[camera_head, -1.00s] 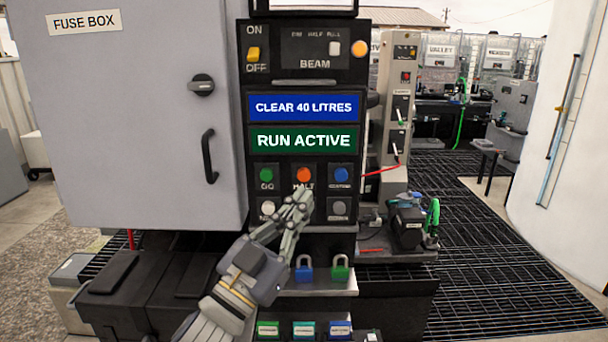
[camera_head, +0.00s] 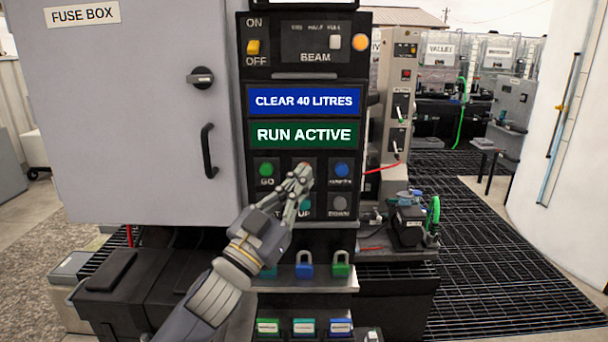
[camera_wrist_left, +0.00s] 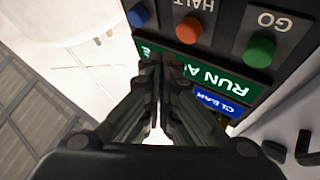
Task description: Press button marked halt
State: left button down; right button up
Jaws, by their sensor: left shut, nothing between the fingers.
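The control panel carries a row of buttons under a green screen (camera_head: 304,135) reading RUN ACTIVE. My left gripper (camera_head: 301,174) is shut and empty, its fingertips in front of the middle of that row in the head view. They hide most of the halt button and its label there. In the left wrist view the orange halt button (camera_wrist_left: 189,31) shows clear, with its label upside down, just beyond the shut fingertips (camera_wrist_left: 162,62). I cannot tell whether the fingertips touch it. My right gripper is not in view.
The green GO button (camera_head: 266,170) sits left of the fingers, a blue button (camera_head: 342,171) right. Below are a grey DOWN button (camera_head: 340,202) and padlocks on a shelf (camera_head: 330,285). The fuse box (camera_head: 130,120) stands left. Grating floor (camera_head: 480,280) is open at right.

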pick_arm(q)
jog(key=shift+w, duration=0.95)
dwell(0.8)
jog(key=shift+w, duration=0.4)
jog(key=shift+w, duration=0.6)
dwell(0.7)
jog(key=shift+s, duration=0.15)
jog(key=shift+s+p, duration=0.3)
jog(key=shift+s, duration=0.6)
